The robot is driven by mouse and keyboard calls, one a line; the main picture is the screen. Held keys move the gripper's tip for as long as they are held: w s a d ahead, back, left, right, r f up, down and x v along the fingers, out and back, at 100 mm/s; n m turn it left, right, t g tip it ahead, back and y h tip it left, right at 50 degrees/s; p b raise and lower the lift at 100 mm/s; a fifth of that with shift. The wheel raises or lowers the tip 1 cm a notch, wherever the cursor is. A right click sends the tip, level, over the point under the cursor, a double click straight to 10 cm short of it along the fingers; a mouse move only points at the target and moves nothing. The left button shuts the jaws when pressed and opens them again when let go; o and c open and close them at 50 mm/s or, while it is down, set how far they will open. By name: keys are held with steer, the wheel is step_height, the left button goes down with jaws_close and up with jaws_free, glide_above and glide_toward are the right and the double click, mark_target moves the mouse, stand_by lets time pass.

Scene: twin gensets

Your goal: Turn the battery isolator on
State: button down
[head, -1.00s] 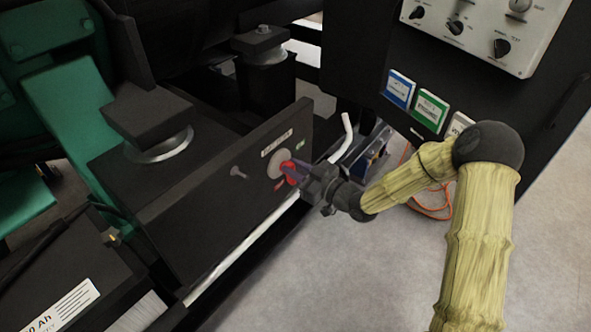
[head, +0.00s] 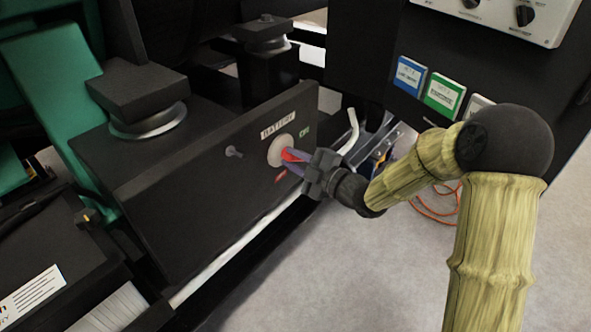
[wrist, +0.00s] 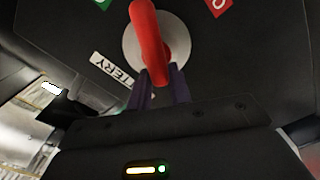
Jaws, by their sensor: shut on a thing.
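The battery isolator is a red handle (head: 291,155) on a pale round plate (head: 276,151), set in a black upright panel (head: 215,190). A "BATTERY" label (head: 278,131) sits above it, a green mark (head: 304,131) to its upper right and a red mark (head: 280,176) below. In the wrist view the red handle (wrist: 149,40) spans the round plate, with a green tag (wrist: 101,4) and a red tag (wrist: 218,6) to either side. My gripper (head: 296,163) is at the handle, its purple fingers shut on it. The fingers partly hide the handle.
A small grey knob (head: 233,151) sticks out left of the isolator. A bent white bar (head: 351,132) stands just right of the panel. Blue (head: 409,76) and green (head: 443,94) labelled plates hang on a dark cabinet behind my arm. Open floor (head: 390,270) lies at lower right.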

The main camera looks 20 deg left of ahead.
steer(key=n+b, duration=0.2)
steer(key=b, duration=0.1)
steer(key=f+n+b, duration=0.1)
steer(key=n+b, duration=0.1)
steer(key=b, duration=0.1)
steer(key=shift+s+f, duration=0.1)
steer(key=shift+f, duration=0.1)
steer(key=shift+n+b, duration=1.1)
steer(key=shift+b, duration=0.1)
steer(key=shift+r, duration=0.1)
steer(key=c, duration=1.3)
jaws_free()
